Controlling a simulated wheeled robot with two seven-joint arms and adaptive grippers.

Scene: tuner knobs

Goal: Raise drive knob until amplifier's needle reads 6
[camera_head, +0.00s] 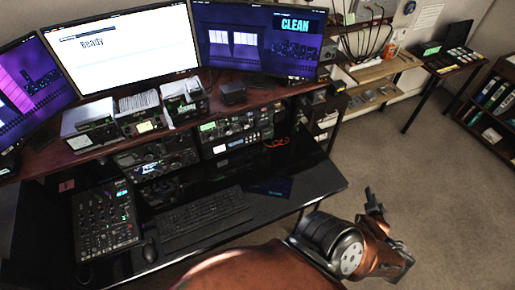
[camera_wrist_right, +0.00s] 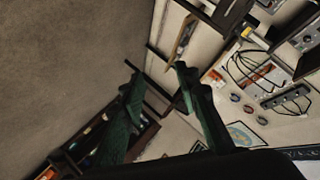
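Rack units with small dials and knobs stand under the desk shelf in the head view: one at the left (camera_head: 158,157) and one at the right (camera_head: 235,125). I cannot tell which is the amplifier. The drive knob and the needle are too small to make out. My right gripper (camera_head: 372,198) is out over the floor, right of the desk and well apart from the racks. In the right wrist view its two fingers (camera_wrist_right: 155,70) are spread with nothing between them. My left gripper is not in view.
A black desk (camera_head: 275,205) holds a keyboard (camera_head: 205,220), a mixer (camera_head: 105,220) and a mouse (camera_head: 149,250). Monitors stand above; the middle one (camera_head: 125,45) reads "Ready", the right one (camera_head: 262,38) "CLEAN". A bookcase (camera_head: 492,105) is at far right. The carpet (camera_head: 420,180) is clear.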

